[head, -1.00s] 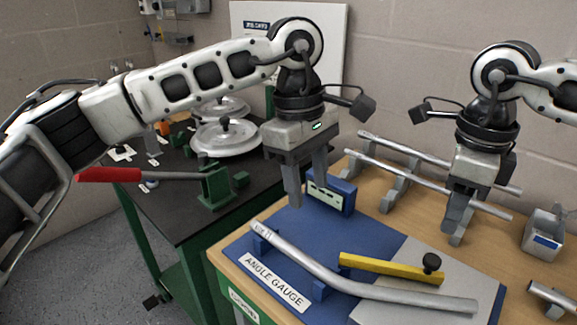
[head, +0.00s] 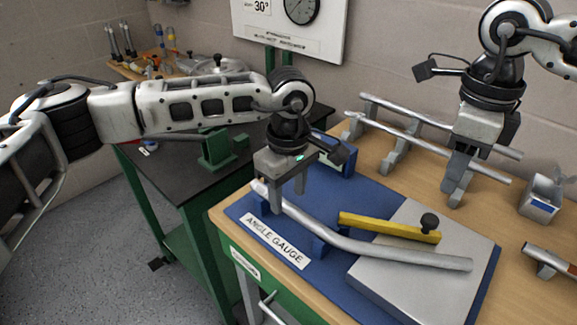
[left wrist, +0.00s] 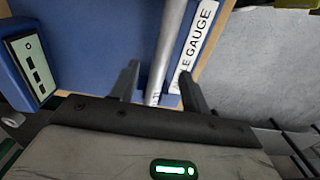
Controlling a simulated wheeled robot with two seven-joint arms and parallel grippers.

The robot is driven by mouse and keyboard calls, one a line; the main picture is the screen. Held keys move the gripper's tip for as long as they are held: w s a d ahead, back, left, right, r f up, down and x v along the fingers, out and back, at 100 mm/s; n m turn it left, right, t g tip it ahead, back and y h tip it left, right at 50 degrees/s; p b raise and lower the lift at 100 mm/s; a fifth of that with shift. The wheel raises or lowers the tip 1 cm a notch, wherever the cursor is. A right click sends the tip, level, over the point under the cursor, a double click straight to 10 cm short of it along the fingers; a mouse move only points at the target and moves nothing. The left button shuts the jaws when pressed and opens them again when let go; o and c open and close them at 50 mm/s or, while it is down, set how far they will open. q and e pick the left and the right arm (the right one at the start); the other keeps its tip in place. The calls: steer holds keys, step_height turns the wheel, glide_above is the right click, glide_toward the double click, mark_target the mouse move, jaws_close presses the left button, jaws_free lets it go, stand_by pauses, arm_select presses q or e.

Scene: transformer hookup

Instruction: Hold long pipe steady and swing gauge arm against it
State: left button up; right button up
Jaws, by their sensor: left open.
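The long pipe (head: 365,248) is a bent grey tube lying across the blue angle gauge board (head: 262,207). Its far-left end lies between the fingers of my left gripper (head: 288,203), which is open and low over the board. In the left wrist view the pipe (left wrist: 168,50) runs between the two spread fingers (left wrist: 160,85), with gaps at its sides. The yellow gauge arm (head: 385,227) with a black knob (head: 429,222) lies behind the pipe, apart from its bent section. My right gripper (head: 457,185) hangs behind and right of the gauge arm, empty; its finger gap is unclear.
A rack with straight pipes (head: 430,145) stands behind the board. A small blue-fronted box (head: 336,160) stands at the board's back edge. A grey bin (head: 541,197) and another pipe piece (head: 553,260) are at right. A dark green-legged table (head: 180,185) is at left.

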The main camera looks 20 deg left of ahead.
arm_select(q)
steer(key=shift+f, duration=1.2)
jaws_close()
arm_select(e)
steer(key=shift+o, duration=1.3)
